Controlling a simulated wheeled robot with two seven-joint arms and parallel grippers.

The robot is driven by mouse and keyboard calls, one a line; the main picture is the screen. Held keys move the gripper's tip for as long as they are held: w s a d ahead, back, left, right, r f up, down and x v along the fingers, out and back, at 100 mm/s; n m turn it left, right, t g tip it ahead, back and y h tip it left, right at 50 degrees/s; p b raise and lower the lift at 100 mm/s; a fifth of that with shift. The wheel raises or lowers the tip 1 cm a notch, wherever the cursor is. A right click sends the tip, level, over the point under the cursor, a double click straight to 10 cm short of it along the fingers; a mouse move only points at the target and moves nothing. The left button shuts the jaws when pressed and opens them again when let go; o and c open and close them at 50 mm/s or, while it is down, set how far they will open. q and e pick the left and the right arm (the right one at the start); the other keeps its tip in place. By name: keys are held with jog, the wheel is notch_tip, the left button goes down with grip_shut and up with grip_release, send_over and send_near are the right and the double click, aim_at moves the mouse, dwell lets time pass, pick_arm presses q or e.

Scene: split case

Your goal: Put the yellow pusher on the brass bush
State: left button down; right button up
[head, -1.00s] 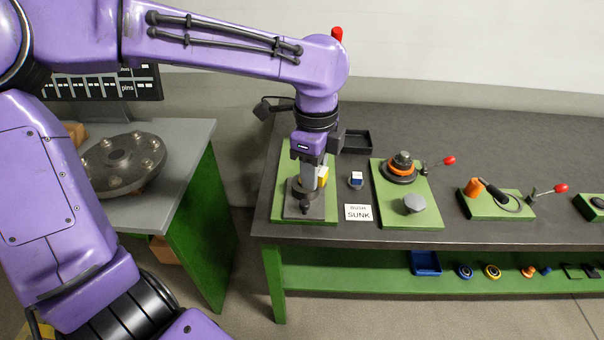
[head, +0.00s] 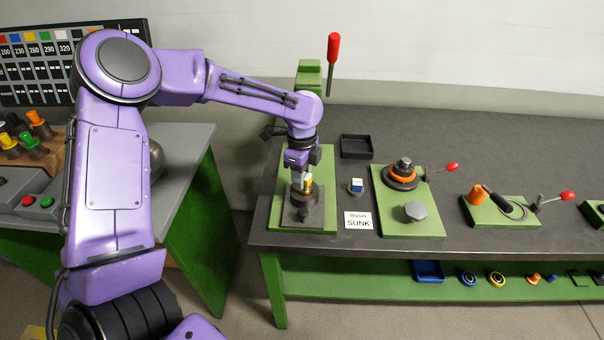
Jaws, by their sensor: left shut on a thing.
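The yellow pusher (head: 308,184) is a small yellow block, partly hidden by my left gripper. My left gripper (head: 303,186) points down and is shut on it, directly over the dark round fixture (head: 303,212) of the press at the left of the bench. I cannot make out the brass bush; it is hidden or too small to tell. Whether the pusher touches anything below it is unclear. My right gripper is not in view.
The green press head (head: 309,76) with its red-handled lever (head: 333,48) rises behind my wrist. A blue-and-white pusher (head: 356,185) stands to the right, near a "BUSH SUNK" card (head: 358,220). A black tray (head: 356,147) lies behind. Another green plate (head: 425,228) stands farther right.

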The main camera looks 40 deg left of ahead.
pick_arm(q)
jog(key=c, duration=0.7)
grip_release()
jog(key=shift+d, duration=0.1)
notch_tip(320, 180, up, 12)
jog(key=shift+r, duration=0.1)
